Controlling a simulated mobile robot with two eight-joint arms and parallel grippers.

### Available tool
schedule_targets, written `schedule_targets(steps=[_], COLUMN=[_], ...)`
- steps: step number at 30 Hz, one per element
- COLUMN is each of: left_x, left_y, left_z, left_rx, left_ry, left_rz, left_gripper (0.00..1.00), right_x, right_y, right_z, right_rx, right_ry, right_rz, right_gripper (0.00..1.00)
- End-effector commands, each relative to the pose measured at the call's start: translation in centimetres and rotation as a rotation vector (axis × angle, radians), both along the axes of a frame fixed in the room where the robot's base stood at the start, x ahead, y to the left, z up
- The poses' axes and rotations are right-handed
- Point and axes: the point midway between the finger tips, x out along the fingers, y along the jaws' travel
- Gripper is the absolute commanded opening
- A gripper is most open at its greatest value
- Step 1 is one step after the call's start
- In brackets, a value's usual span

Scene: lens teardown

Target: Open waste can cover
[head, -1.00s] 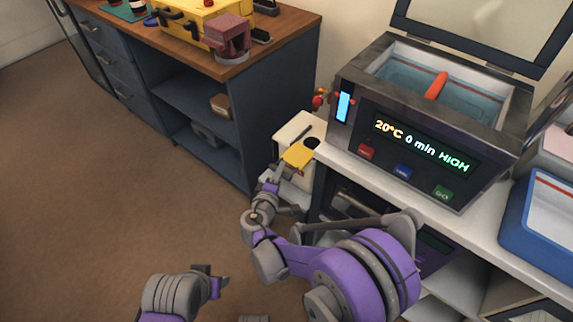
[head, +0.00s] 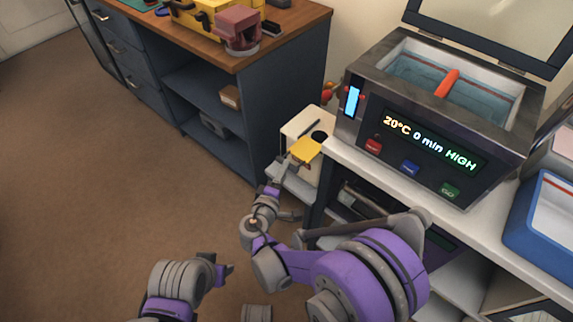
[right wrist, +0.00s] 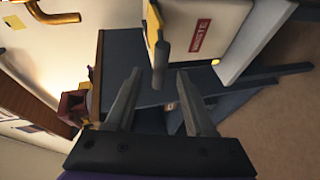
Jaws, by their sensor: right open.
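The waste can (head: 297,128) is a white box between the blue cabinet and the bath bench. Its yellow cover (head: 307,150) is at the near side of its top, beside a dark round spot. In the right wrist view the white can (right wrist: 222,25) bears a red label, and the yellow cover (right wrist: 153,22) is edge-on with a grey bar-like piece below it. My right gripper (head: 284,168) is just below the cover; in the wrist view its open, empty jaws (right wrist: 160,100) point towards the grey piece. My left gripper (head: 226,270) is low in the head view, away from the can.
A heated bath (head: 420,150) with an open lid stands on the white bench (head: 370,178) right of the can. The blue cabinet (head: 232,160) with a wooden top is close on the left. A blue-rimmed tray (head: 520,225) is at far right. Brown floor is free at left.

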Motion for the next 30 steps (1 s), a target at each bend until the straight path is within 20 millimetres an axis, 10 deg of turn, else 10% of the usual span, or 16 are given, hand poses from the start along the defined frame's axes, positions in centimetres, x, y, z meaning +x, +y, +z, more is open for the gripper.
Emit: schedule_targets(steps=[10,30], left_x=[-0.1,-0.1], left_y=[0.0,0.0], left_z=[0.9,1.0], left_rx=[0.0,0.0], left_ry=[-0.003,-0.003], left_rz=[0.0,0.0], left_gripper=[0.5,0.5], right_x=[-5.4,-5.9], right_y=[1.3,1.3], right_z=[1.4,1.5], right_rx=[0.0,0.0], right_ry=[0.0,0.0], right_rz=[0.002,0.0], right_gripper=[0.54,0.54])
